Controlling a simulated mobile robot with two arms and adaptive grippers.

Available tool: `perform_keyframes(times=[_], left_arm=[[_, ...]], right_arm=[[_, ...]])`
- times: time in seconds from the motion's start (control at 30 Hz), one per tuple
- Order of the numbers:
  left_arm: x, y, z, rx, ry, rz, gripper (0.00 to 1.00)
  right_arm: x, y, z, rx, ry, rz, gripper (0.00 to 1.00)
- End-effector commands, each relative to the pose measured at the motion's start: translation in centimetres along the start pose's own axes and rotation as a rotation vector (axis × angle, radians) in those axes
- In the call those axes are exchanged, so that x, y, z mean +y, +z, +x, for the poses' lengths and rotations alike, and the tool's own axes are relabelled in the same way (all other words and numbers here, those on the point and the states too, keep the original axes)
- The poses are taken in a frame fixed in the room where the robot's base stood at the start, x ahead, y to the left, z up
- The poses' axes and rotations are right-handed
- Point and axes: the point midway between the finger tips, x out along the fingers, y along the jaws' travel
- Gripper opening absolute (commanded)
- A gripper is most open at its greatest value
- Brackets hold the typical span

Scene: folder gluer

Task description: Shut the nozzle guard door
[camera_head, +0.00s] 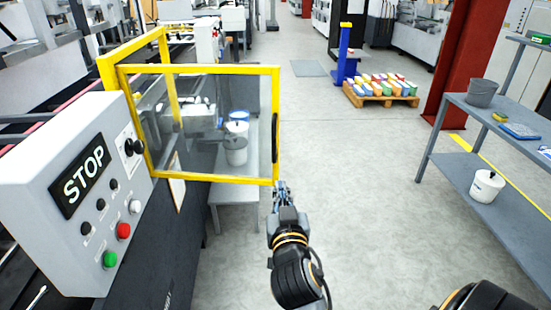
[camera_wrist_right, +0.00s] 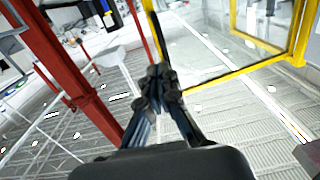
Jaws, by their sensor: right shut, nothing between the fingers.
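The nozzle guard door (camera_head: 200,69) is a clear panel in a yellow frame. It stands open, swung out from the yellow guard frame (camera_head: 136,48) on the machine at the left. A dark handle (camera_head: 275,138) is on its free right edge. My right gripper (camera_head: 282,188) is shut and empty, by the door's lower right corner and below the handle. In the right wrist view the shut fingers (camera_wrist_right: 160,75) point up beside the yellow door frame (camera_wrist_right: 235,68). I cannot tell whether they touch it. My left gripper is not in view.
A grey control box (camera_head: 75,190) with a STOP sign and buttons stands at the left, near the door. A low grey table (camera_head: 236,192) shows behind the door, with white tubs (camera_head: 235,150). A grey shelf (camera_head: 490,125) stands at the right. The floor between is clear.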

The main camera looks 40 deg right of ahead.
Motion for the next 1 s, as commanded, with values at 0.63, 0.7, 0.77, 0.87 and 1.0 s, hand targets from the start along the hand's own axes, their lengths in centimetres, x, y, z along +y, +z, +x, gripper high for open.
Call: perform_keyframes(times=[0.63,0.7,0.77,0.87,1.0], left_arm=[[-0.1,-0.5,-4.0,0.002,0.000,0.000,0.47],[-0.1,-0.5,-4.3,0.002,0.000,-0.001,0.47],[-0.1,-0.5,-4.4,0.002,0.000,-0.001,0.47],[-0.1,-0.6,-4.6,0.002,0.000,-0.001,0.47],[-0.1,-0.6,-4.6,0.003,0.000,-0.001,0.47]], right_arm=[[0.0,-0.5,11.4,0.003,0.000,-0.003,0.00],[0.0,-0.5,12.3,0.002,0.000,-0.002,0.00],[0.0,-0.3,12.9,0.001,0.000,-0.002,0.00],[0.0,-0.3,13.5,0.002,-0.001,-0.001,0.00],[0.0,-0.1,13.9,0.002,-0.001,-0.001,0.00]])
